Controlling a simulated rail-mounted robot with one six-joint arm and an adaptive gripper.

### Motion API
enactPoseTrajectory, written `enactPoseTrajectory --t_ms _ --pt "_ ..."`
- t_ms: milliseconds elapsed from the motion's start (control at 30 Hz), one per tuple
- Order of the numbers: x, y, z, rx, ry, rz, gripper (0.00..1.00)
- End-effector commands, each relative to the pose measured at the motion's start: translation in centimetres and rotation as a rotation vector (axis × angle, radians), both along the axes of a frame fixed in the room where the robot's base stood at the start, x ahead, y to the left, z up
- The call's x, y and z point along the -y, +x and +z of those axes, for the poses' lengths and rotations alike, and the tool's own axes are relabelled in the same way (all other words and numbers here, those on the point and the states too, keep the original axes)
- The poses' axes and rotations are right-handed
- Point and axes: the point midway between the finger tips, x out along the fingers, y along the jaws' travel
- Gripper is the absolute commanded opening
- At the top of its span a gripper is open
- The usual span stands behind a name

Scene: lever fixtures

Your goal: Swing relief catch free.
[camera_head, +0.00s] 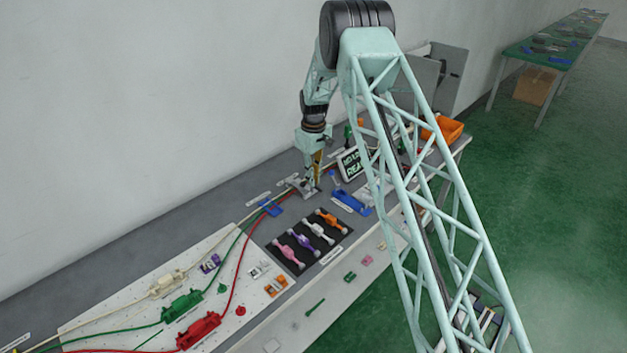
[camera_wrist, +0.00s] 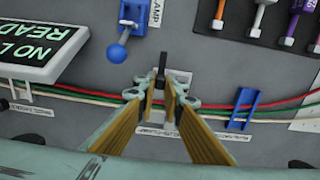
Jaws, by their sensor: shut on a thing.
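A small dark upright lever (camera_wrist: 161,67) on a light grey fixture (camera_wrist: 181,77) stands at the middle of the wrist view; I take it to be the relief catch, though its label is too small to read. My gripper (camera_wrist: 160,92) has its gold-padded fingers closed on the lever, with its dark top showing beyond the fingertips. The fingers hide the lower part of the lever. In the head view my gripper (camera_head: 312,184) points down at the back of the bench, and the lever is too small to make out there.
A blue ball-ended clamp lever (camera_wrist: 126,35) stands close by. A black display sign (camera_wrist: 38,48) is at the left. Coloured handles (camera_head: 302,240) lie on a dark panel.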

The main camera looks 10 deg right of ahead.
Motion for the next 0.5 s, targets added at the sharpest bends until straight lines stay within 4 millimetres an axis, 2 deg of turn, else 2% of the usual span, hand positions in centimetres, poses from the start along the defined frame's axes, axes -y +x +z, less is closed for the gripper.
enactPoseTrajectory --t_ms 300,333,500 --pt "0.00 0.06 0.08 0.001 0.000 0.002 0.00" --pt "0.00 0.06 0.08 0.001 0.000 0.002 0.10" --pt "-0.01 0.04 0.05 0.001 0.000 0.002 0.23"
